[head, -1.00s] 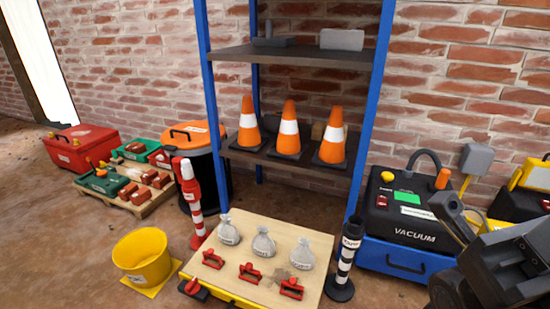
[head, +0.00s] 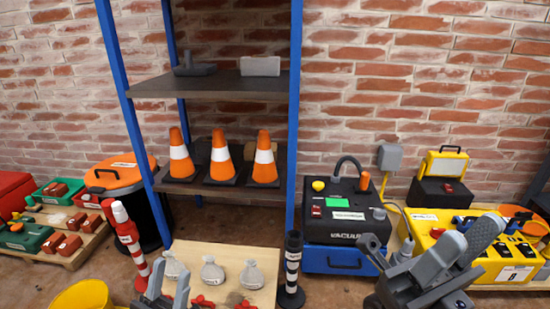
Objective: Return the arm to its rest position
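My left gripper (head: 168,283) shows at the bottom edge, left of centre. Its two grey fingers point up with a gap between them and nothing seen in it. It is in front of the wooden-topped low platform (head: 222,252), partly covering its near left part. My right gripper (head: 470,240) is at the lower right, tilted up to the right, in front of the yellow case and beside the vacuum. Its grey parts overlap, so its opening is unclear. No held object shows in it. The rest of both arms is mostly out of view.
A blue-framed shelf (head: 292,130) holds three orange cones (head: 222,160). Grey sacks (head: 213,273) lie on the platform. A yellow bucket (head: 80,296) is lower left.

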